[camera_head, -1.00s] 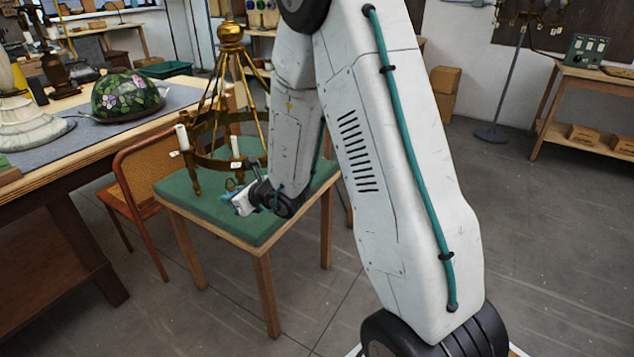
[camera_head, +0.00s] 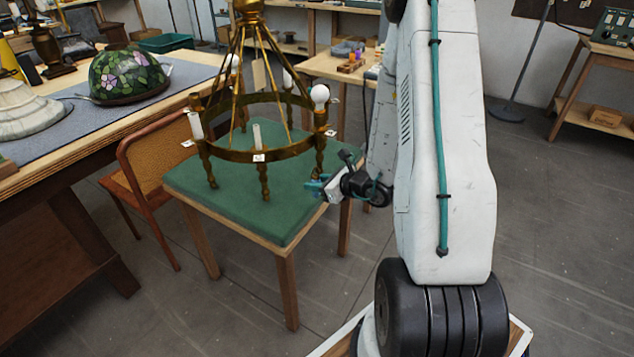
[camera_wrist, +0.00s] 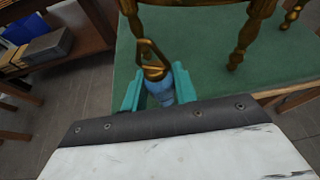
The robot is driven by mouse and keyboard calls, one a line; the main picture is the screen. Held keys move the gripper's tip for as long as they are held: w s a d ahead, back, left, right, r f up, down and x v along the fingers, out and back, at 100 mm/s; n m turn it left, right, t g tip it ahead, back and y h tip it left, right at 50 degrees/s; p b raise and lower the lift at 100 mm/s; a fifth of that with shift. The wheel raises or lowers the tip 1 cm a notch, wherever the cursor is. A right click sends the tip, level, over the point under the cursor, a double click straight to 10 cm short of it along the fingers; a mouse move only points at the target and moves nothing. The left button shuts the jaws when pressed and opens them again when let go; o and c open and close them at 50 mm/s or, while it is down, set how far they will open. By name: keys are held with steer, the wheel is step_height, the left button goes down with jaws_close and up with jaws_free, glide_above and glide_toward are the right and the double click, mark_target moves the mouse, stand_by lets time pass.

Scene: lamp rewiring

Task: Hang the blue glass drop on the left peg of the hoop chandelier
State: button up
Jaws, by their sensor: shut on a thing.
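The brass hoop chandelier (camera_head: 232,155) stands upright on the green-topped table. White tags hang at its ring, one at the left, one at the front and one at the right. I cannot clearly make out the left peg. My gripper (camera_head: 318,187) is low beside the chandelier's right side, over the table's right edge. In the wrist view, its teal fingers (camera_wrist: 157,92) are shut on the blue glass drop (camera_wrist: 160,91). The drop's brass triangular loop (camera_wrist: 151,58) points away from my wrist. Chandelier legs (camera_wrist: 243,38) show beyond it, apart from the drop.
The green tabletop (camera_head: 215,212) is clear in front of the chandelier. A cane-backed chair (camera_head: 150,165) stands close at the table's left. A workbench with a floral glass shade (camera_head: 125,75) is farther left. Open floor (camera_head: 560,230) lies to the right.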

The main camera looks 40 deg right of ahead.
steer(key=shift+w+d+f, duration=0.1)
steer(key=shift+w+d, duration=0.05)
steer(key=shift+w, duration=1.8)
steer(key=shift+w+d, duration=0.2)
steer(key=shift+w, duration=1.7)
steer(key=shift+w+d+f, duration=0.1)
steer(key=shift+w+d, duration=0.05)
steer(key=shift+w, duration=1.8)
steer(key=shift+w, duration=0.1)
steer(key=shift+d, duration=0.1)
steer(key=shift+f, duration=0.1)
steer(key=shift+f, duration=0.55)
steer(key=o, duration=1)
